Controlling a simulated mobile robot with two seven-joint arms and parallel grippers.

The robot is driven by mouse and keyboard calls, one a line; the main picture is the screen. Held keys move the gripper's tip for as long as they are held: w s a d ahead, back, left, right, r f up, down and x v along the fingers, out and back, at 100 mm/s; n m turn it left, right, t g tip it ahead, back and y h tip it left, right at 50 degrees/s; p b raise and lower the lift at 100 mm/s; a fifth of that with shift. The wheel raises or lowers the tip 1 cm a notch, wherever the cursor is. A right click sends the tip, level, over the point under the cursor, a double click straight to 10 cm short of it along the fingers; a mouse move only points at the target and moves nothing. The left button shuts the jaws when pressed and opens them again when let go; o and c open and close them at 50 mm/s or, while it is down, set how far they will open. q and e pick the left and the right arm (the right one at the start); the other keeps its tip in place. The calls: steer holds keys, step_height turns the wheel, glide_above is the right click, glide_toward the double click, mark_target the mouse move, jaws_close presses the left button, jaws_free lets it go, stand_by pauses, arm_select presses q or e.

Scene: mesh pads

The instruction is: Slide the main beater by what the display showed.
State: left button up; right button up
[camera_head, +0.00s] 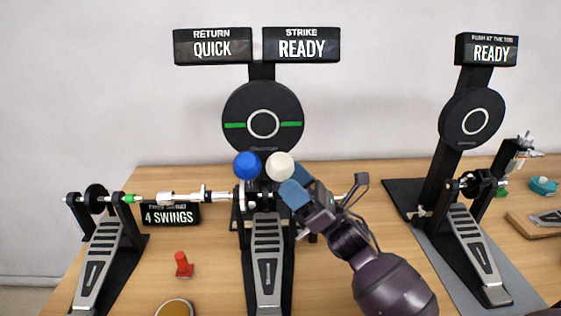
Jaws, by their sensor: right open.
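A double pedal stands mid-table under a round black pad (236,108) with a green stripe and white ring. A blue beater head (247,165) and a white beater head (279,166) stand side by side before the pad's lower edge. I cannot tell which is the main beater. My right gripper (298,184) is open, its blue-padded fingertips just right of the white head; whether they touch it is unclear. Displays above the pad read RETURN QUICK (212,47) and STRIKE READY (301,45). A low display reads 4 SWINGS (171,215). My left gripper is out of view.
A left pedal (98,262) joins the middle pedal (267,262) by a silver rod (178,197). A red peg (183,265) stands between them. A second pad (472,121) with its own pedal (474,252) and READY display (486,51) stands right.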

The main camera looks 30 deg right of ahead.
mark_target(280, 167)
steer(key=shift+p+x, duration=0.4)
steer(key=shift+x, duration=1.6)
steer(key=c, duration=1.3)
